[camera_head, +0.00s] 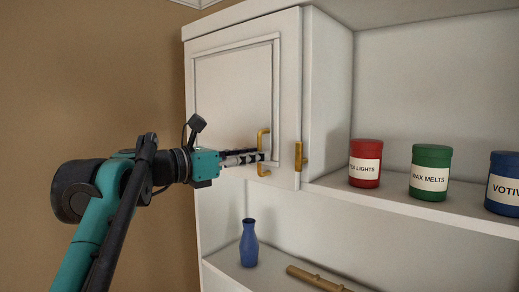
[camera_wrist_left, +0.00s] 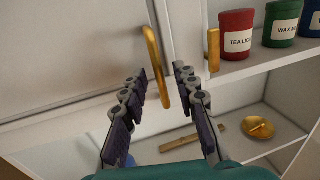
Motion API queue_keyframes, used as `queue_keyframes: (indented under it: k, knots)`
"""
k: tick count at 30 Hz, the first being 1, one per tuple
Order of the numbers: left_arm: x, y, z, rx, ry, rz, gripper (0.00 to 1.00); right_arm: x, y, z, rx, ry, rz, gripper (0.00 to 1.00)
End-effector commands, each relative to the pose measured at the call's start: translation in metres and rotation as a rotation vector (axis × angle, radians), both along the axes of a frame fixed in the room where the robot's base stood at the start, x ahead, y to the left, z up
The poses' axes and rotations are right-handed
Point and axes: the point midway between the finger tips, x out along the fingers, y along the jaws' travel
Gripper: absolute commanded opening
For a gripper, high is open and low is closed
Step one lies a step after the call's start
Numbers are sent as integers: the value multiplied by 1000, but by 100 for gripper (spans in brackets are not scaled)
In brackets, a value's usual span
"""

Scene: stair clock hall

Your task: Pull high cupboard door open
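The high cupboard door (camera_head: 232,100) is a white panel and looks closed. Its upright brass handle (camera_head: 264,173) sits near the door's lower right; it also shows in the left wrist view (camera_wrist_left: 155,60). My left gripper (camera_head: 261,155) reaches in from the left with its fingertips at the handle, hiding the handle's middle. In the left wrist view my left gripper (camera_wrist_left: 160,72) has its fingers apart, with the handle bar between the fingertips. I see a gap on both sides of the bar. My right gripper is in neither view.
A brass fitting (camera_head: 299,156) is at the cupboard's right front edge. Red (camera_head: 365,163), green (camera_head: 430,172) and blue (camera_head: 503,183) jars stand on the shelf at right. Below are a blue vase (camera_head: 249,244), a wooden bar (camera_head: 318,279) and a brass dish (camera_wrist_left: 259,129).

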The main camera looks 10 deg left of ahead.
Motion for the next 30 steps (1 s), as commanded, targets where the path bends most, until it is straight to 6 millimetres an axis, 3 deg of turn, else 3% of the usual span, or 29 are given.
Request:
queue_keyframes:
  k: [5,14,18,30]
  knots:
    - [12,-13,1,1,-1,-1,29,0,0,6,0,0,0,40]
    - [15,-15,0,2,-1,1,29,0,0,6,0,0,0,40]
    - [15,-15,0,2,-1,1,0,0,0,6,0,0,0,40]
    - [8,-12,0,2,-1,-11,0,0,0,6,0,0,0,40]
